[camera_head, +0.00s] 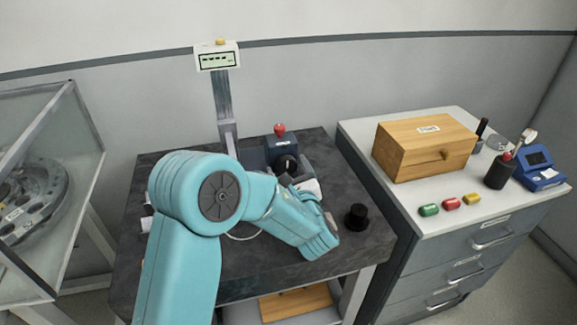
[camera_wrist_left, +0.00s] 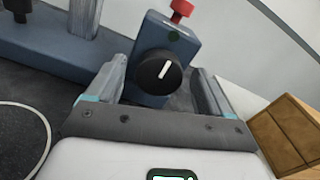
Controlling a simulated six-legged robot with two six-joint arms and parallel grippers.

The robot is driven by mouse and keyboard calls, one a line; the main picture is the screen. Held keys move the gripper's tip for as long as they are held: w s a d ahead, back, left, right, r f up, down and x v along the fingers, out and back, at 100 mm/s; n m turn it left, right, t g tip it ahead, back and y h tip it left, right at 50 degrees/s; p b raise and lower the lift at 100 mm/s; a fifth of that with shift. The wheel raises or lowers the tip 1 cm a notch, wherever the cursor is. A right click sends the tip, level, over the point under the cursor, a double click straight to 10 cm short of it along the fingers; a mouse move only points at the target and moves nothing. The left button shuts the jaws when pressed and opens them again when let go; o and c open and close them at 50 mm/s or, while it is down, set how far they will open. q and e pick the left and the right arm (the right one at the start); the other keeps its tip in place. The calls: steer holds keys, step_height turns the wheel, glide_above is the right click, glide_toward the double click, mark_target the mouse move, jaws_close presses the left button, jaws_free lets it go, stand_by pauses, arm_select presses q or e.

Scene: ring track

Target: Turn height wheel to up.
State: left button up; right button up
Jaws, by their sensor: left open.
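The height wheel is a round black knob with a white pointer line (camera_wrist_left: 160,72) on the front of a blue-grey box (camera_wrist_left: 150,101). In the left wrist view its line is close to upright, leaning slightly right. The wheel also shows in the head view (camera_head: 287,163), partly behind my left arm. My left gripper (camera_wrist_left: 163,82) is open, with one finger on each side of the wheel in the picture. I cannot tell whether the fingers touch it. In the head view the fingers are mostly hidden by my wrist. My right gripper is not in view.
A red knob (camera_head: 279,129) tops the box. A post with a display (camera_head: 217,57) stands behind. A loose black knob (camera_head: 356,216) lies on the dark bench (camera_head: 345,255). A wooden box (camera_head: 425,145) sits on the cabinet at right. A glass-sided case (camera_head: 75,130) stands left.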

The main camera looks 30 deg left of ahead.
arm_select(q)
step_height(320, 180, up, 20)
steer(key=p, duration=0.1)
steer(key=shift+p, duration=0.35)
